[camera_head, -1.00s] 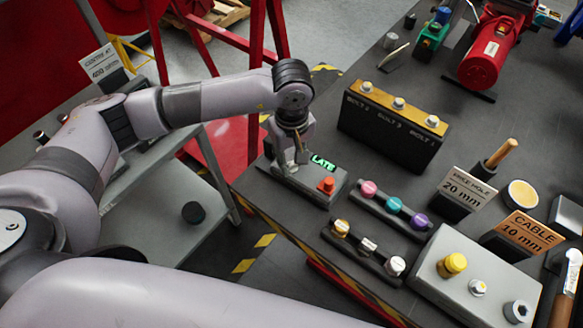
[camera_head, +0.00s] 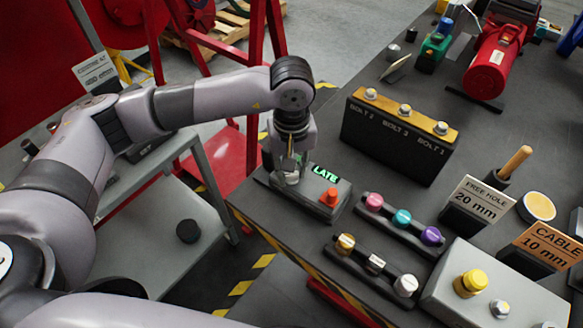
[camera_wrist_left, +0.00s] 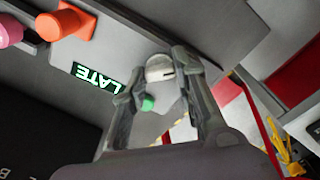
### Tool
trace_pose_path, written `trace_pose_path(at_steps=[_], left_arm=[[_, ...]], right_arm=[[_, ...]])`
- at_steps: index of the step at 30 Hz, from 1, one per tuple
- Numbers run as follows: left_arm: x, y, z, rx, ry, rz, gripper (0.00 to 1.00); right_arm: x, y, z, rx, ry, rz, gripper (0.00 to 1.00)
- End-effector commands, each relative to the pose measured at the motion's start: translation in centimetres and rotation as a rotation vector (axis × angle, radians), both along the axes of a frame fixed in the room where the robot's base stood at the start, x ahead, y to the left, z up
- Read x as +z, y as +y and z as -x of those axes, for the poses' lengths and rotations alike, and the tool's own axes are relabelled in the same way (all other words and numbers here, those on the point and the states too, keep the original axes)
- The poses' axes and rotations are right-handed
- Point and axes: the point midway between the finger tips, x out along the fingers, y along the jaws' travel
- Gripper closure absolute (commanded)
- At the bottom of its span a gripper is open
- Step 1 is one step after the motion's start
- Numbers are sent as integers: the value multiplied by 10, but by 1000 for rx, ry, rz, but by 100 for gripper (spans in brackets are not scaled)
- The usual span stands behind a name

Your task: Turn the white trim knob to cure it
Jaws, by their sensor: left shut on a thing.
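The white trim knob (camera_wrist_left: 160,68) is at the fingertips of my left gripper (camera_wrist_left: 157,82) in the left wrist view. In the head view my left gripper (camera_head: 291,166) points down over the left end of a grey box, and the knob (camera_head: 292,178) shows just below the fingers. The fingers are closed on the knob. A green display (camera_head: 326,174) on the box reads LATE, and it also shows upside down in the left wrist view (camera_wrist_left: 97,76). A small green round piece (camera_wrist_left: 147,103) shows between the fingers. My right gripper is not in view.
An orange knob (camera_head: 330,197) stands on the same box. Racks with a pink knob (camera_head: 374,202) and an amber knob (camera_head: 344,243) are to the right. A black bolt block (camera_head: 395,140) stands behind. The table's striped edge (camera_head: 275,248) is in front.

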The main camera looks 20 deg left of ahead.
Motion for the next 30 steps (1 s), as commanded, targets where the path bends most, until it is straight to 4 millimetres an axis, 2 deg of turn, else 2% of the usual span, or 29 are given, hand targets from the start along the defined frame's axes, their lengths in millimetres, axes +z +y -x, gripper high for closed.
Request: trace_pose_path(at_steps=[1, 2, 10, 19, 22, 26, 30], left_arm=[[0, -1, 0, -2, 0, 1, 100], [0, -1, 0, -2, 0, 1, 72], [0, 0, 0, 0, 0, 1, 54], [1, 0, 0, 1, 0, 1, 53], [7, 0, -1, 1, -2, 1, 53], [28, -1, -1, 0, -5, 3, 53], [59, 0, -1, 0, -5, 2, 53]], right_arm=[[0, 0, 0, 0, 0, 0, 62], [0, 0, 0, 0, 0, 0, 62], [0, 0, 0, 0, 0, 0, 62], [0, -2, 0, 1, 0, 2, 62], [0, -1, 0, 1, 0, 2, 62], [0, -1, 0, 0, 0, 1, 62], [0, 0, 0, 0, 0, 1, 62]])
